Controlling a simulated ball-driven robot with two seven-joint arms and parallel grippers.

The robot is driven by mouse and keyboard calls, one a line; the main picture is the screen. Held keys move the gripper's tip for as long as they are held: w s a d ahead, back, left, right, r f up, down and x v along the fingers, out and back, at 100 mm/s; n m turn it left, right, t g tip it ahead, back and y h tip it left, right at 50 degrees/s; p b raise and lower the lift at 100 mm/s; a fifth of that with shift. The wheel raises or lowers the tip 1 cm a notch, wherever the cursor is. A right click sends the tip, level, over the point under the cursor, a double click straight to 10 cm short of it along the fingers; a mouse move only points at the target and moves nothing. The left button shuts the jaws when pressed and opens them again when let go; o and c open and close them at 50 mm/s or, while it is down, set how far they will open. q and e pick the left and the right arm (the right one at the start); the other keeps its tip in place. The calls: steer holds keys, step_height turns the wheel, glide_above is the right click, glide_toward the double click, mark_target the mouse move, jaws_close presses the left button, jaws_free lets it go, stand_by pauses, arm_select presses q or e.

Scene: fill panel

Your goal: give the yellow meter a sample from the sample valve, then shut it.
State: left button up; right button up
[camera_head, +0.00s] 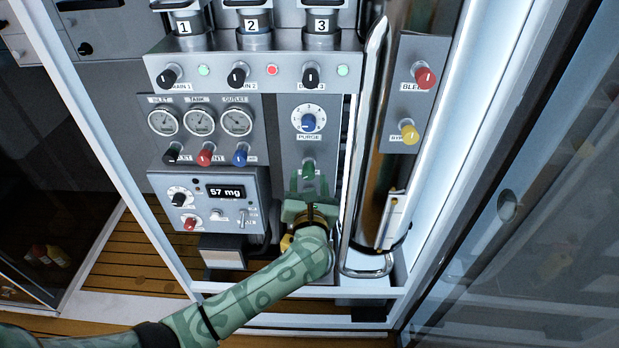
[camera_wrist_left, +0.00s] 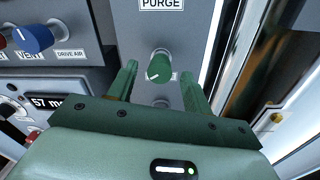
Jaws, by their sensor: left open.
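A green knob (camera_head: 309,167) sits on the grey panel below the purge dial; its label is mostly hidden, so I cannot read whether it is the sample valve. My left gripper (camera_head: 309,186) is just in front of it, open and empty. In the left wrist view the green knob (camera_wrist_left: 159,66) shows between the two spread fingers (camera_wrist_left: 160,82), with a white mark pointing to its lower left. A small yellow part (camera_head: 285,242) shows behind my left wrist, mostly hidden; I cannot tell if it is the yellow meter. My right gripper is out of view.
A blue purge dial (camera_head: 308,122) is above the green knob. A grey box with a display reading 57 mg (camera_head: 227,192) is to the left. A shiny vertical pipe (camera_head: 372,150) stands close on the right. Red (camera_head: 425,78) and yellow (camera_head: 408,132) knobs are beyond it.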

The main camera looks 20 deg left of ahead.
arm_select(q)
steer(key=shift+x, duration=1.05)
steer(key=c, duration=1)
